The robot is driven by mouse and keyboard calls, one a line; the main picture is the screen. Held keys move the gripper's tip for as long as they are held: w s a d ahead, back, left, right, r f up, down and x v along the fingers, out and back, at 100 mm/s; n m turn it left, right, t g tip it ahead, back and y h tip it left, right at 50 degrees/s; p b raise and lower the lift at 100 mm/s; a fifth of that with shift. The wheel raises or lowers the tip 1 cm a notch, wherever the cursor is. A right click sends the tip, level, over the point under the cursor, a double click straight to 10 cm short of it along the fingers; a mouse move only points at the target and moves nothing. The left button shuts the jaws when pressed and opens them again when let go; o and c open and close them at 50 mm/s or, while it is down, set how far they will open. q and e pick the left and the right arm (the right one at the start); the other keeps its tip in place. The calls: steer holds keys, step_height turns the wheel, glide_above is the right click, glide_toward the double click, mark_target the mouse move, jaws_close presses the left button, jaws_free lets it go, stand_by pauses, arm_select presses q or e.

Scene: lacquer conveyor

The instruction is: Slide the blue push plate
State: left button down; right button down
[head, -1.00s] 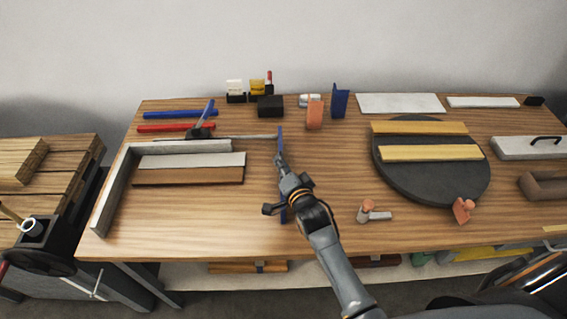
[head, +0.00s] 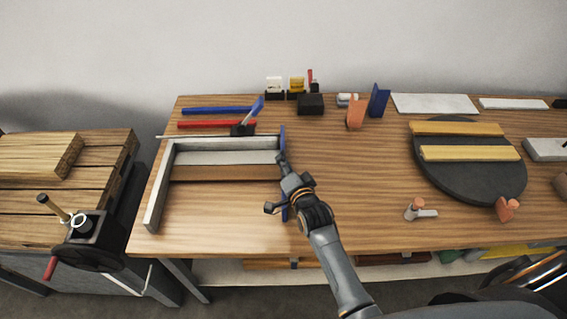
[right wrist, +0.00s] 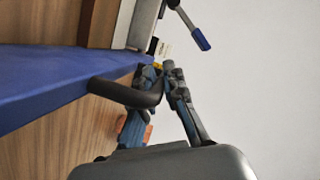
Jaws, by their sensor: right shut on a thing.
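The blue push plate (head: 283,139) stands on edge across the workbench at the right ends of the white strip (head: 225,157) and brown strip (head: 225,172). It looks close against these ends; contact is hard to tell. My right gripper (head: 283,164) is at the plate's right side. In the right wrist view, my gripper (right wrist: 162,80) is shut on the black handle (right wrist: 128,93) of the blue plate (right wrist: 40,88). A grey L-shaped fence (head: 157,200) bounds the strips at the left and back. My left gripper is out of view.
A thin rod (head: 195,136) runs behind the fence, by a black clamp with a blue-tipped lever (head: 243,129). Blue (head: 215,110) and red (head: 212,124) bars lie behind it. A dark round turntable (head: 470,180) stands right. The bench front is clear.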

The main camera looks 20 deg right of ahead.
steer(key=c, duration=1.4)
jaws_free()
steer(key=shift+a, duration=0.1)
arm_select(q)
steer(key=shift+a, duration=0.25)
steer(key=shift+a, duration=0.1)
arm_select(e)
steer(key=v, duration=1.2)
